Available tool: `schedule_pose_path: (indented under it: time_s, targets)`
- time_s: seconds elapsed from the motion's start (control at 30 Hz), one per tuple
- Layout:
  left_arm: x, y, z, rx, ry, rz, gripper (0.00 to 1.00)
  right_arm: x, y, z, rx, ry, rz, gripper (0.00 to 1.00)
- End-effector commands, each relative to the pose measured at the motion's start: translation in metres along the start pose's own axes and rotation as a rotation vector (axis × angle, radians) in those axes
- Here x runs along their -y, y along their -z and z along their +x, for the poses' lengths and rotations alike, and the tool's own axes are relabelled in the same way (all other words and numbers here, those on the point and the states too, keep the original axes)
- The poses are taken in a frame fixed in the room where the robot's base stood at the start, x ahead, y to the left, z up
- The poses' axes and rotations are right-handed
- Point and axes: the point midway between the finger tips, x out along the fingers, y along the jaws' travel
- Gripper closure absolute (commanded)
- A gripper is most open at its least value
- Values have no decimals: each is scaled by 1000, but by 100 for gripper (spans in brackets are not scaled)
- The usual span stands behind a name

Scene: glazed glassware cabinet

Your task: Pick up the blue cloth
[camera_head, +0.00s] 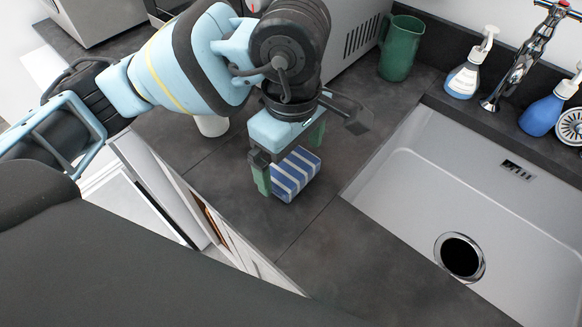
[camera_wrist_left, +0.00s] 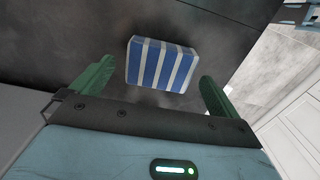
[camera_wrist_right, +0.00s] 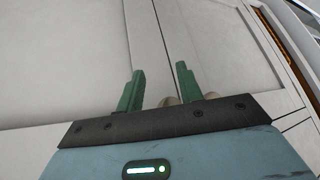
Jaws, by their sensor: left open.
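The blue cloth (camera_head: 296,174) is a folded block with blue and white stripes. It lies on the dark countertop, left of the sink. In the left wrist view the cloth (camera_wrist_left: 161,65) lies ahead of and between the open fingers. My left gripper (camera_head: 290,160) is over the cloth with its green fingers apart, one on either side; the left wrist view shows the gripper (camera_wrist_left: 152,92) empty. Whether the fingers touch the cloth I cannot tell. My right gripper (camera_wrist_right: 156,90) shows only in its wrist view, fingers apart and empty, facing pale cabinet fronts.
A grey sink (camera_head: 400,190) with a dark drain (camera_head: 460,256) lies to the right. A green jug (camera_head: 401,48) stands behind. Soap bottles (camera_head: 471,65) and a tap (camera_head: 525,55) stand at the back right. A white cup (camera_head: 211,125) is partly hidden by my left arm. Countertop in front of the cloth is clear.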

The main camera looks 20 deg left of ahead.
Motion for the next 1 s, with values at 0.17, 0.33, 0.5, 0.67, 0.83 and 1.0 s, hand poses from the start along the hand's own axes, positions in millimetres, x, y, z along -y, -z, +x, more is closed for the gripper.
schedule_pose_path:
  time_s: [0.17,0.33,0.5,0.67,0.83,1.0]
  targets:
    - [1,0,22,0,1,-1,0,0,3,-1,-6,0,0,64]
    - [1,0,27,0,-1,0,0,0,3,-1,-7,0,1,64]
    - [1,0,27,0,-1,0,3,0,3,-1,-7,-1,1,64]
    - [1,0,27,0,-1,0,24,0,3,-1,-7,-1,1,64]
    - [1,0,27,0,-1,0,41,0,3,0,-6,-1,1,64]
    - [1,0,26,0,-1,0,41,0,2,0,-5,-1,1,64]
